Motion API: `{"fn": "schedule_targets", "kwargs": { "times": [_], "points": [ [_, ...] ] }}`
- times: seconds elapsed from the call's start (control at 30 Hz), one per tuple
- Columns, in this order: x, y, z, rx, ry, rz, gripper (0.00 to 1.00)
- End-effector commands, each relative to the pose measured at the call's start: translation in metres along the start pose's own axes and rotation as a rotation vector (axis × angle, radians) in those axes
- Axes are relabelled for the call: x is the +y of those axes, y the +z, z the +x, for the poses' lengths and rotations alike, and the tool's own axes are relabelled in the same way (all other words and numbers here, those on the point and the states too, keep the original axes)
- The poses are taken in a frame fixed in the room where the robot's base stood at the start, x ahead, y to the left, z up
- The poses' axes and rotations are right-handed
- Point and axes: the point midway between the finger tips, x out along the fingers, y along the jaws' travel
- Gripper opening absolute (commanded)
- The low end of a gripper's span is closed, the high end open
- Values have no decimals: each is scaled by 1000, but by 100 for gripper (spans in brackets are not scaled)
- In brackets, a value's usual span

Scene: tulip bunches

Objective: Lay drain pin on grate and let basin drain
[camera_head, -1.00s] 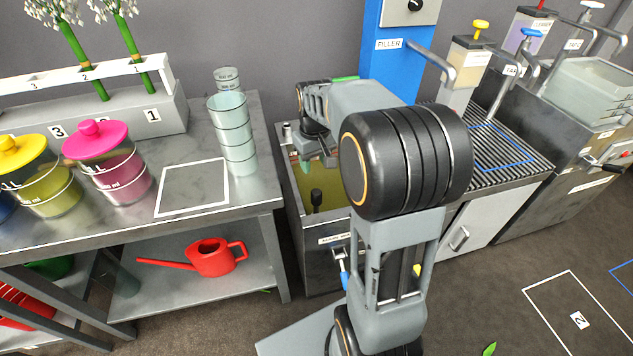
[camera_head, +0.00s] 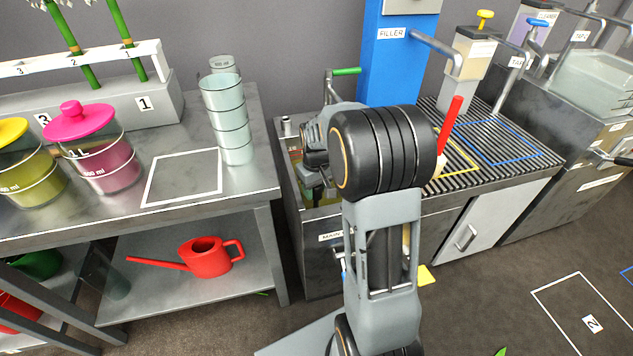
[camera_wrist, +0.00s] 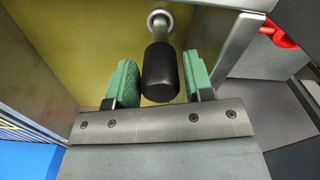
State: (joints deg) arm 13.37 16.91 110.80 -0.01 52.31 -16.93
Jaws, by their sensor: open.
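The drain pin (camera_wrist: 160,75) shows in the wrist view, with a black knob and a metal shaft entering a round fitting in the basin floor. My gripper (camera_wrist: 161,84) is open, its green pads on either side of the knob with visible gaps. The basin (camera_head: 320,222), below the filler, holds yellowish-green liquid in the wrist view; in the head view my arm hides most of its inside and the pin. The dark slatted grate (camera_head: 520,150) lies right of the basin, carrying yellow and blue outlined rectangles.
A red-handled tool (camera_head: 449,125) stands by the yellow outline, partly behind my arm. A green-handled lever (camera_head: 346,72) and the blue filler column (camera_head: 385,70) rise behind the basin. Clear beakers (camera_head: 230,115) stand on the left table. The blue outline is empty.

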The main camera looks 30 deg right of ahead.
Motion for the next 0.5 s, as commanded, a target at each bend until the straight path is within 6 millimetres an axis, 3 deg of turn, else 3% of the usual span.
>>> {"fn": "schedule_targets", "kwargs": {
  "times": [0.2, 0.5],
  "points": [
    [0, 0, 12, -1, 0, 0, 48],
    [0, 0, 13, 0, 0, 0, 48]
  ]
}}
